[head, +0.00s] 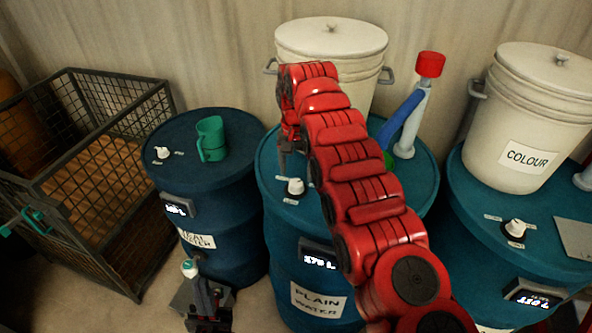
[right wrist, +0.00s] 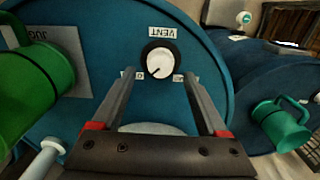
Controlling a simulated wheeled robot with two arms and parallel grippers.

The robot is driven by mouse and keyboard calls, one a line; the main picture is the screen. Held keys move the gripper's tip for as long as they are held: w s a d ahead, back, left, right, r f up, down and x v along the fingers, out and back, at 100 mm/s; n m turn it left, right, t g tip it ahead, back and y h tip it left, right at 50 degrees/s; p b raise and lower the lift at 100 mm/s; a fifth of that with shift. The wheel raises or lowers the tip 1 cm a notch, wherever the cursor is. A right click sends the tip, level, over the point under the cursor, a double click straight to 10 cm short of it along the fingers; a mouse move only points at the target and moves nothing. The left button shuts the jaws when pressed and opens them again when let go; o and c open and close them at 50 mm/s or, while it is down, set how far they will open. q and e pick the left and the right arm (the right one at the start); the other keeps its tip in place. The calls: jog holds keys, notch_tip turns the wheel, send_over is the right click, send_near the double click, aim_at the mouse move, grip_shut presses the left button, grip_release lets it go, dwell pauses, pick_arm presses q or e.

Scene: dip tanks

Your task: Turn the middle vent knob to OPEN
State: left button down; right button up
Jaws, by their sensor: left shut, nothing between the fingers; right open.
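The middle vent knob (head: 295,187) is white on a black base, on the middle blue drum's lid (head: 268,165). In the right wrist view the knob (right wrist: 158,58) sits under an upside-down VENT label, its dark mark toward the bottom of the picture, slightly left. Small labels flank it, partly hidden by the fingers. My right gripper (right wrist: 159,77) is open, its fingertips at either side of the knob; I cannot tell whether they touch it. My left gripper (head: 203,291) is shut and empty, low before the left drum.
The left drum (head: 232,233) carries a green mug (head: 211,140) and another knob (head: 162,153). The right drum (head: 470,205) has a third knob (head: 515,230) and the COLOUR bucket (head: 525,120). A white bucket (head: 350,45) and a red-topped pump (head: 429,66) stand behind my right arm. A wire crate (head: 95,185) is left.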

aim_at(296, 183)
notch_tip(296, 183, up, 14)
jog(key=p, duration=1.2)
jog(key=shift+f, duration=0.15)
jog(key=shift+s+a+f, duration=0.1)
